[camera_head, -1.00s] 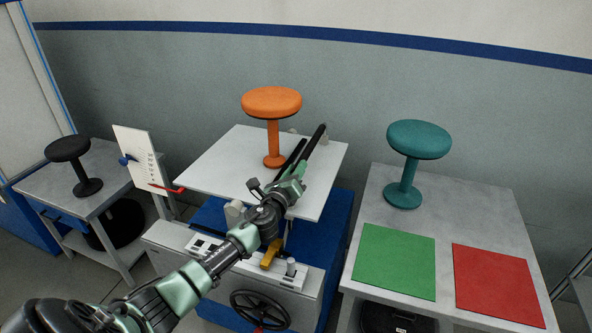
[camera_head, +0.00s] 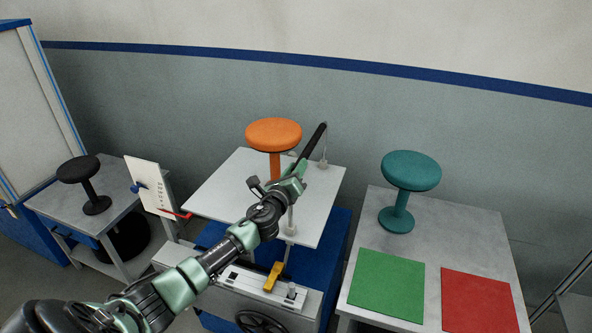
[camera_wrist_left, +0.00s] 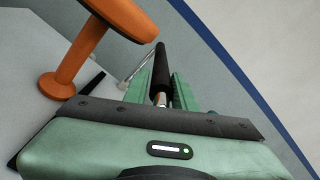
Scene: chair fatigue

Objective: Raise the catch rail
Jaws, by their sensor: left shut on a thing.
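The catch rail (camera_head: 315,140) is a black padded bar at the right side of the white test table (camera_head: 225,190). Its far end slants up and stands clear of the tabletop beside a thin metal post (camera_head: 323,160). My left gripper (camera_head: 300,168) is shut on the rail's near part, above the table's right half. In the left wrist view the rail (camera_wrist_left: 161,70) runs between the green fingers (camera_wrist_left: 163,92), with a silver rod beside it. The fingers hide its near end. My right gripper is not in view.
An orange stool (camera_head: 273,135) stands on the table, just left of my gripper. A teal stool (camera_head: 411,172), a green mat (camera_head: 388,285) and a red mat (camera_head: 480,303) are on the right table. A white board (camera_head: 148,185) and yellow lever (camera_head: 273,276) are nearer left and front.

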